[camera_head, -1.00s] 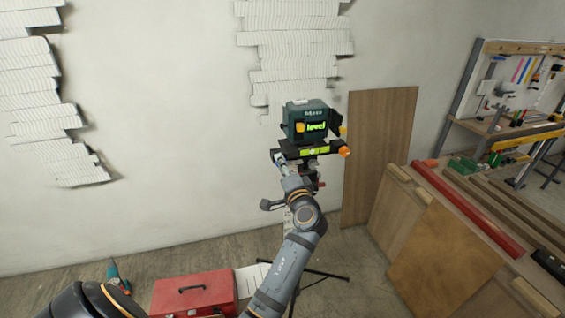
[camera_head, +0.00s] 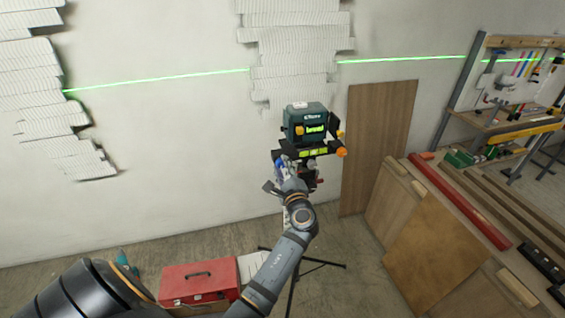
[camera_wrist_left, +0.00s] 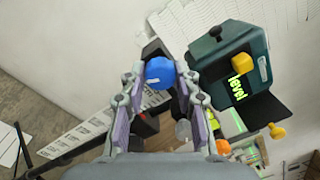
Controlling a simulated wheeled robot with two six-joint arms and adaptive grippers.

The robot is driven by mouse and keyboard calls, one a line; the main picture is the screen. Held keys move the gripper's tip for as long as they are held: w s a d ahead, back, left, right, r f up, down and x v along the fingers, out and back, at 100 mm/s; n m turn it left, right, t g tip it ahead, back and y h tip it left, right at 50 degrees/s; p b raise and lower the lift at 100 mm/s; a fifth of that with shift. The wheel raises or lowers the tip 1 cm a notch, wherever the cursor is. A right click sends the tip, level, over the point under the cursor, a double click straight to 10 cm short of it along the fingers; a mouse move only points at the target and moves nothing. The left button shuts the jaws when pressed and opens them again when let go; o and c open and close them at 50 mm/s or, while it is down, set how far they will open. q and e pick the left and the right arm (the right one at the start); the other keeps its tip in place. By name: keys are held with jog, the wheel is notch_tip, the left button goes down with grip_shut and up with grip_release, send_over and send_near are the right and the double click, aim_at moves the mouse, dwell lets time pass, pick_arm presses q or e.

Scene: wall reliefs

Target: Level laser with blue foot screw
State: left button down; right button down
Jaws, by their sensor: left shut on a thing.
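The laser (camera_head: 304,122) is a dark teal box with yellow knobs on a black platform, atop a tripod (camera_head: 318,264) in front of the wall. Its display glows green; in the wrist view the laser (camera_wrist_left: 228,65) reads "level". A green bubble vial (camera_head: 314,153) and an orange knob (camera_head: 341,152) sit at the platform's edge. My left gripper (camera_head: 279,167) is just below the platform. In the wrist view its fingers (camera_wrist_left: 158,82) are shut on the blue foot screw (camera_wrist_left: 159,71), one on each side. The right gripper is not in view.
A green laser line (camera_head: 160,80) crosses the wall, passing the white textured wall relief (camera_head: 293,45). A red toolbox (camera_head: 199,283) is on the floor. A wooden board (camera_head: 377,145) leans behind the tripod. A bench with a red beam (camera_head: 460,200) stands at right.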

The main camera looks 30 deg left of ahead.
pick_arm(q)
jog(key=shift+m+p, duration=0.55)
jog(key=shift+m, duration=0.35)
jog(key=c, duration=1)
grip_release()
notch_tip(320, 180, up, 10)
